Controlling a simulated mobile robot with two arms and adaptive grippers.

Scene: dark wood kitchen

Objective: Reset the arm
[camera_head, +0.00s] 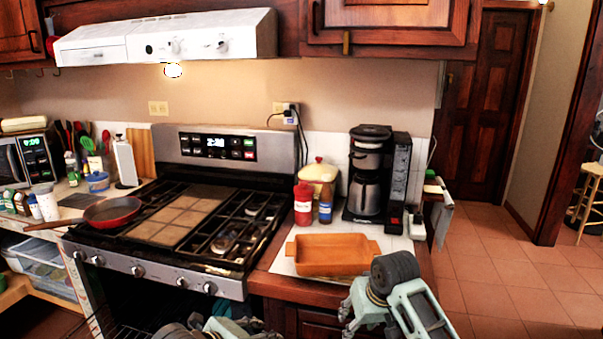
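Parts of my two arms show at the bottom of the head view. My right arm (396,275) rises at the bottom right of centre, with a dark grey joint and pale grey-green links. It appears in front of the counter edge, near the orange baking dish (330,256). Only the top of my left arm (222,327) shows at the bottom edge, in front of the stove. I make out no fingertips of either gripper. Both grippers seem to be outside the picture, below its edge.
The stove (178,221) has a red pan (112,212) at its left. A coffee maker (370,175), a red bottle (303,204) and a yellow jar (320,175) stand on the right counter. The tiled floor (500,262) at the right is clear towards the door.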

